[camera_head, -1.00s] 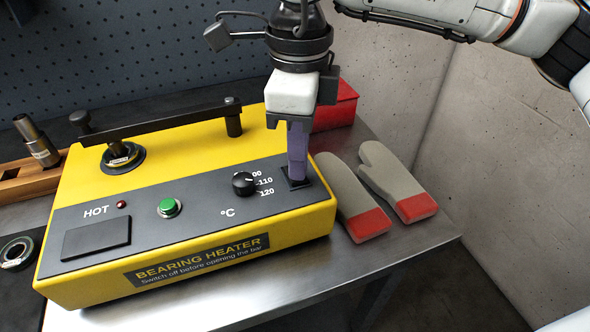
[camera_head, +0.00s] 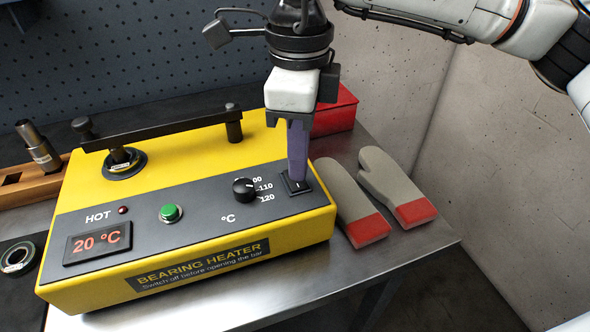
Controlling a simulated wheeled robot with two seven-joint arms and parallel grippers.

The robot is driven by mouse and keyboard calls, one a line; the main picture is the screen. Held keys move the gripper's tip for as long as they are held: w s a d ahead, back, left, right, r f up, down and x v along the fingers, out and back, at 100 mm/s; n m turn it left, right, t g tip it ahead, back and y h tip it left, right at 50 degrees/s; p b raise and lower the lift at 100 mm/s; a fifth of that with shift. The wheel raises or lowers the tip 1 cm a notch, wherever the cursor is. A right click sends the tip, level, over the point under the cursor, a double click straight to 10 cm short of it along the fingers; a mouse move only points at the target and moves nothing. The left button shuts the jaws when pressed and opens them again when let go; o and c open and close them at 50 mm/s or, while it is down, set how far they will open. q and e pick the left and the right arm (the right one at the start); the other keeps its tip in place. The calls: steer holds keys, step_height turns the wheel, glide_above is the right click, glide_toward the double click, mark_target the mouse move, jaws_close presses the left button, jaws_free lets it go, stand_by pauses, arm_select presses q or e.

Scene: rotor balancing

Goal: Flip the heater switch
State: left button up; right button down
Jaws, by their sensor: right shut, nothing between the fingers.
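The yellow bearing heater (camera_head: 190,138) stands on the metal table. Its display (camera_head: 97,243) is lit and reads 20 °C in red. The heater switch (camera_head: 298,186) is a black rocker at the right end of the dark panel. My right gripper (camera_head: 297,178) points down from above, shut and empty, with its purple fingertips at the back of the switch; I cannot tell if they still touch it. The fingers hide part of the switch. A black dial (camera_head: 244,188), a green button (camera_head: 169,213) and a dark red HOT lamp (camera_head: 123,210) are on the panel. My left gripper is out of view.
A black bar (camera_head: 165,131) lies across the heater's posts, with a bearing (camera_head: 124,163) at its left post. Grey and red mitts (camera_head: 393,183) lie right of the heater, a red box (camera_head: 335,112) behind. A wooden block (camera_head: 28,186) and a ring (camera_head: 17,257) are left.

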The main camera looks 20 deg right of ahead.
mark_target(298, 186)
step_height(298, 186, up, 5)
steer(key=p, duration=0.2)
steer(key=shift+p, duration=0.3)
steer(key=shift+s+f, duration=0.1)
stand_by(0.3)
